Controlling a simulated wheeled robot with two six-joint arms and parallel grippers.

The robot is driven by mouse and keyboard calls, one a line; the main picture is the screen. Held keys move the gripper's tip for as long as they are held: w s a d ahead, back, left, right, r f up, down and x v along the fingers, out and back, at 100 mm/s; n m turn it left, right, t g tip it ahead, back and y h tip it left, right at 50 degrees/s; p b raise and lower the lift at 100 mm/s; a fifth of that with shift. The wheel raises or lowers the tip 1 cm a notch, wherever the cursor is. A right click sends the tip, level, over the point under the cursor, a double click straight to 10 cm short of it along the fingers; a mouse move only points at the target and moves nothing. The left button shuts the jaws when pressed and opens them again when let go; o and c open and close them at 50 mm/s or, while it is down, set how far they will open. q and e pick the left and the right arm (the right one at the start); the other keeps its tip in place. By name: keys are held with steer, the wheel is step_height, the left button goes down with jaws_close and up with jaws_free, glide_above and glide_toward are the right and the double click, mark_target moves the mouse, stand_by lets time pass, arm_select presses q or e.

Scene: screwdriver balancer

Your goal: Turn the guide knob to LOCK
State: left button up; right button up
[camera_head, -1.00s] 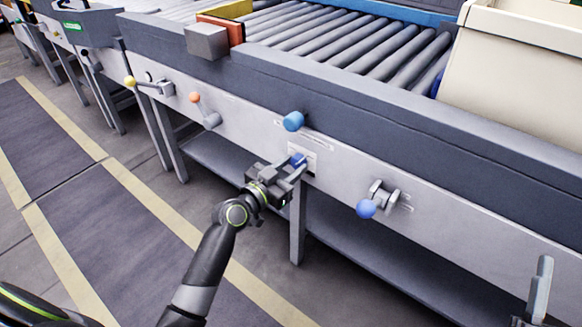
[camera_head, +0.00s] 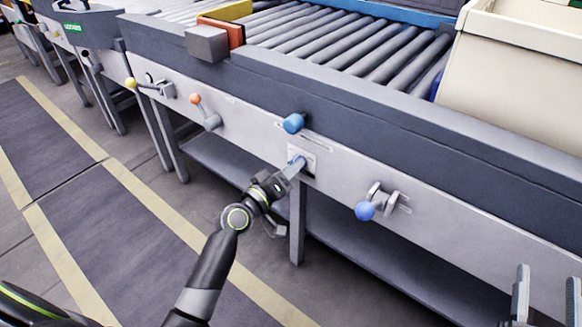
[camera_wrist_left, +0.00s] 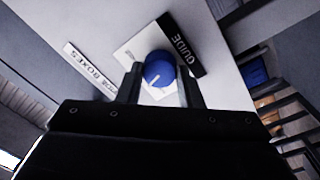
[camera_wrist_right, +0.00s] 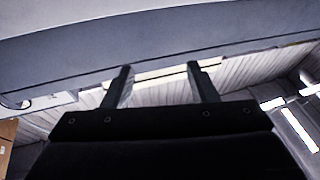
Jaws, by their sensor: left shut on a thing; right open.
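The guide knob (camera_wrist_left: 159,68) is a round blue knob on a white plate, beside a black label reading GUIDE (camera_wrist_left: 174,48). A white pointer line shows on its face, slanting to the lower left in the left wrist view. In the head view the knob (camera_head: 297,160) is partly hidden by my left gripper (camera_head: 293,168). My left gripper (camera_wrist_left: 160,85) is shut on the knob, one finger on each side. I cannot read a LOCK mark. My right gripper (camera_head: 547,290) is open and empty at the lower right; its fingers also show in the right wrist view (camera_wrist_right: 160,85).
A blue-ended lever (camera_head: 366,210) is to the right; an orange-ended lever (camera_head: 205,112) and a yellow-ended lever (camera_head: 148,86) are to the left. A cream bin (camera_head: 520,75) stands by the rollers.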

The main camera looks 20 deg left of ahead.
arm_select(q)
steer(key=shift+f+n+y+p, duration=0.1)
steer(key=shift+n+y+p, duration=0.45)
steer(key=shift+n, duration=2.75)
arm_select(e)
step_height(320, 180, down, 12)
steer(key=s+m+g, duration=0.1)
steer(key=g, duration=0.6)
steer(key=shift+s+g+y, duration=0.2)
steer(key=shift+g+y, duration=0.1)
arm_select(q)
steer(key=shift+h, duration=0.25)
arm_select(e)
steer(key=shift+r, duration=0.1)
arm_select(q)
steer(key=o, duration=1)
steer(key=shift+s, duration=0.1)
